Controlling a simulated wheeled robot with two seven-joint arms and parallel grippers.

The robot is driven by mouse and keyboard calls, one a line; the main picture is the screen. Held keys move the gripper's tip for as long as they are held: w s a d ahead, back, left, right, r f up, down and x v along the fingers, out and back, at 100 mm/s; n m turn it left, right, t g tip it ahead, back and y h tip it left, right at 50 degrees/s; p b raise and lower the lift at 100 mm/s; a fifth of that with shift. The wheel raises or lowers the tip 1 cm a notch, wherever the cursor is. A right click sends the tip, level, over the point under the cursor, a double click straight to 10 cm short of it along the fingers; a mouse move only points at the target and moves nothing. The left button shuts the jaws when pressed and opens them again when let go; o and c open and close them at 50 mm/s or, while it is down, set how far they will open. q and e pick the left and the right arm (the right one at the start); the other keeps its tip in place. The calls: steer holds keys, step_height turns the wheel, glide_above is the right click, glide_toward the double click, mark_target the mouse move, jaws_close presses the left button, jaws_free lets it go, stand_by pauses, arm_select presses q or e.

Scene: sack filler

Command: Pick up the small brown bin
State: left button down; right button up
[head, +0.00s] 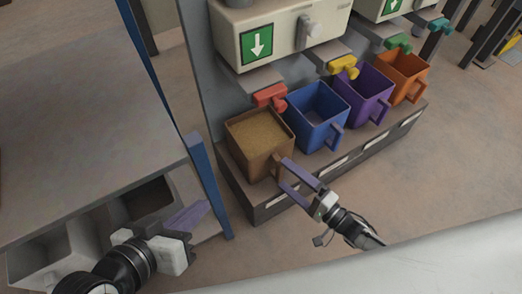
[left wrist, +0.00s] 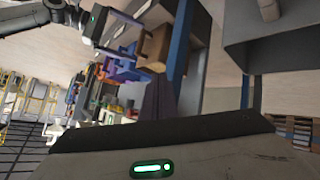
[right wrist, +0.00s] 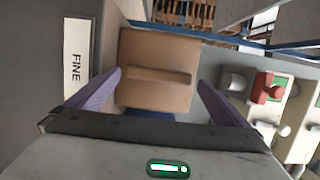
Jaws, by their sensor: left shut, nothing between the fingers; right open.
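The small brown bin (head: 248,158) stands upright at the left end of the row on the low shelf, full of a tan, grainy material. Its handle (head: 277,166) faces my right gripper (head: 282,174), which is open with its fingertips close to either side of the handle. In the right wrist view the bin (right wrist: 155,100) and its handle bar (right wrist: 158,76) lie between the two spread fingers (right wrist: 158,82); I cannot tell if they touch. My left gripper (head: 205,211) is shut and empty at the lower left, well away from the bin.
Blue (head: 318,118), purple (head: 364,96) and orange (head: 403,78) bins stand to the right of the brown one. A red spout (head: 270,96) hangs just above and behind the brown bin. A blue post (head: 209,185) and a grey table (head: 80,130) are at the left.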

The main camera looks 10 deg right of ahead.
mark_target(283, 173)
steer(key=x, duration=0.3)
steer(key=shift+f, duration=0.15)
steer(key=c, duration=1.1)
steer(key=shift+c, duration=1.4)
steer(key=shift+r, duration=0.25)
